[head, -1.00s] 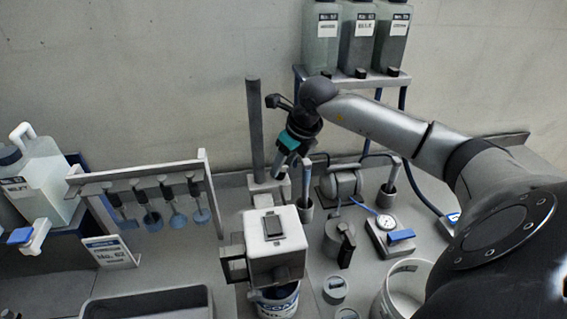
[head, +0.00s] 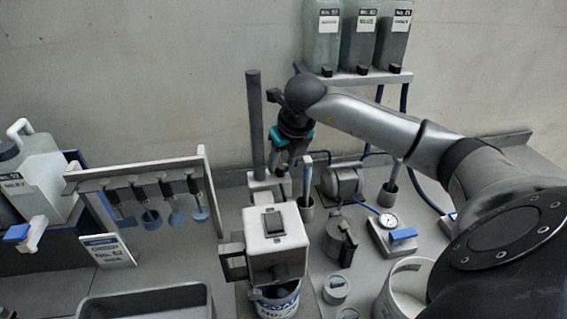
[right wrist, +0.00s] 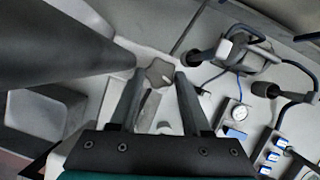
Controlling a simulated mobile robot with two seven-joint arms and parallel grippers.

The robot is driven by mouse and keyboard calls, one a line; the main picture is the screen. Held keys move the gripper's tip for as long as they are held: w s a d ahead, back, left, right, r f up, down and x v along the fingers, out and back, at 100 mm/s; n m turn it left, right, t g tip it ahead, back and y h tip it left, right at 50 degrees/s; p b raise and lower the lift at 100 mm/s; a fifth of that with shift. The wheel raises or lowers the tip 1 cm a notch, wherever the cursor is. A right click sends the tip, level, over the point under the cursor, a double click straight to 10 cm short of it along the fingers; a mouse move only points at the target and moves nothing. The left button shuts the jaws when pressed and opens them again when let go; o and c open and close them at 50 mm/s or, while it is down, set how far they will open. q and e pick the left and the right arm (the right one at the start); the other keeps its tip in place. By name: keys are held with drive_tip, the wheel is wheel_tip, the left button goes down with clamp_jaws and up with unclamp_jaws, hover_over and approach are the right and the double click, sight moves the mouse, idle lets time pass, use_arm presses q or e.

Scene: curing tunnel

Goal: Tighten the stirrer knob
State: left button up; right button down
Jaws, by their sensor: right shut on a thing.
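The stirrer has a dark upright column (head: 256,125) and a white motor head (head: 273,232) above a labelled can (head: 277,301). The stirrer knob (right wrist: 158,72) is a grey star-shaped knob with a light mark, seen in the right wrist view beside the thick dark column (right wrist: 60,45). My right gripper (right wrist: 160,79) has its two fingertips on either side of the knob and is shut on it. In the head view my right gripper (head: 287,170) reaches down just right of the column, and the knob cannot be made out there. My left gripper is not in view.
A rack with hanging stirrers (head: 140,172) stands to the left. A pump (head: 342,181), a gauge (head: 388,221) and a white bucket (head: 408,283) stand to the right. Bottles (head: 358,40) sit on a shelf behind my arm. A grey tray (head: 145,301) lies front left.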

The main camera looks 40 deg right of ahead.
drive_tip(key=shift+r+m+h, duration=0.1)
drive_tip(key=shift+m+h, duration=0.3)
drive_tip(key=shift+m, duration=0.6)
drive_tip(key=shift+c, duration=1.8)
unclamp_jaws()
drive_tip(key=shift+a, duration=0.15)
